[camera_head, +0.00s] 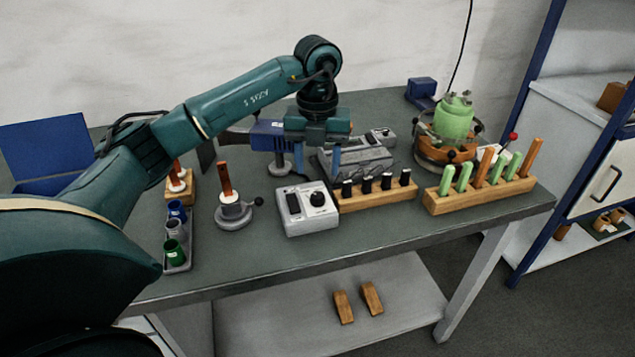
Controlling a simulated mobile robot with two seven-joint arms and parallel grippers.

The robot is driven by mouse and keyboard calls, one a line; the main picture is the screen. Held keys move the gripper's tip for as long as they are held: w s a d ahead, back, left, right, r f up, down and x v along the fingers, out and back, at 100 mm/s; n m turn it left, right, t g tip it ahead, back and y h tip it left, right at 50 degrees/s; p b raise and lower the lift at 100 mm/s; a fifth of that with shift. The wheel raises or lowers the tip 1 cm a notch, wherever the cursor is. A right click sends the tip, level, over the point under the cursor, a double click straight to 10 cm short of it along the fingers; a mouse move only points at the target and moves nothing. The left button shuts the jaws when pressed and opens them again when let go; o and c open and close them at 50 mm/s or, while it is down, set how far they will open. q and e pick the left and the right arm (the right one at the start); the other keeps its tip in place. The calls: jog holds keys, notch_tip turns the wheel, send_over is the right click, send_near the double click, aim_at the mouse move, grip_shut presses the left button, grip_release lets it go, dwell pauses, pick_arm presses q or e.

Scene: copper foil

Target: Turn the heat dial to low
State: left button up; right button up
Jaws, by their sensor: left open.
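A pale grey control box (305,220) stands near the front middle of the bench. A black dial (317,198) sits on its sloped top; its markings are too small to read. My left gripper (309,168) points down from the end of my left arm, above and behind the box. Its two blue fingers are wide apart with nothing held between them, and they appear clear of the dial. My right gripper is not in view.
A wooden block with black-topped tools (376,196) stands right of the box. A rack of green and orange sticks (481,193) is farther right. A round grey stand (234,215) is left. The bench front (375,232) is clear.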

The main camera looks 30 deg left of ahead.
pick_arm(q)
notch_tip(320, 180, up, 6)
dwell(0.6)
